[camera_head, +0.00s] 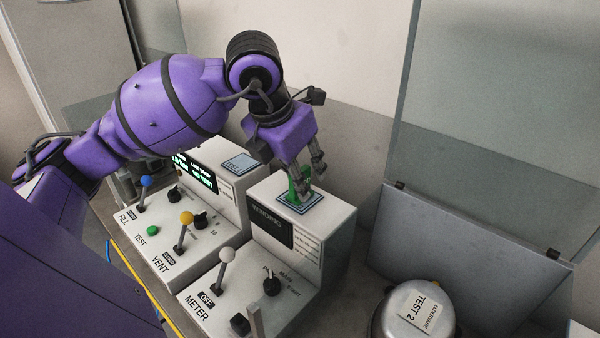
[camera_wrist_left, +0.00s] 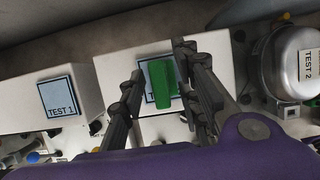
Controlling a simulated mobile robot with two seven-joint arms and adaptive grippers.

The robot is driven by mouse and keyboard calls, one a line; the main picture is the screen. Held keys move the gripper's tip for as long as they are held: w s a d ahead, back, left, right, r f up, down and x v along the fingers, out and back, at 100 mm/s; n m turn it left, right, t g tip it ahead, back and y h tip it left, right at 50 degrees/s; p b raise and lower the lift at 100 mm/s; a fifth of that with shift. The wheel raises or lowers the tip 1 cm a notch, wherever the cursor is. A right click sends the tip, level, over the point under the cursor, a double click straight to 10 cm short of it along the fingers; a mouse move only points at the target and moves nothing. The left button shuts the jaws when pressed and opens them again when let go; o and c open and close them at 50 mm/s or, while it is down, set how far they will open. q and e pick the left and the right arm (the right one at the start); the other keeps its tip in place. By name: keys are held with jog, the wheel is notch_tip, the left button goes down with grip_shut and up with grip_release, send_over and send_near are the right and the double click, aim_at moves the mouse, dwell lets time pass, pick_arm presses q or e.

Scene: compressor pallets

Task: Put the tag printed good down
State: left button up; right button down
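The green tag (camera_head: 300,186) stands on the square blue-edged label pad (camera_head: 311,203) on top of the white box marked METER. It also shows in the left wrist view (camera_wrist_left: 162,80), covering most of that pad's lettering. My left gripper (camera_head: 309,173) comes down from above, with one finger on each side of the tag. The fingers look spread, with small gaps beside the tag; contact is hard to judge. The printing on the tag cannot be read. My right gripper is not in view.
Left of it is a second white box with a TEST 1 pad (camera_wrist_left: 58,97), a lit display and blue and yellow levers. A METER lever (camera_head: 227,256) rises in front. A round metal compressor marked TEST 2 (camera_head: 397,321) stands at the right, before a grey panel (camera_head: 470,250).

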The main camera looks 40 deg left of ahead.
pick_arm(q)
jog(key=shift+s+r, duration=0.1)
jog(key=shift+r, duration=0.55)
jog(key=v, duration=1.1)
jog(key=shift+f, duration=0.1)
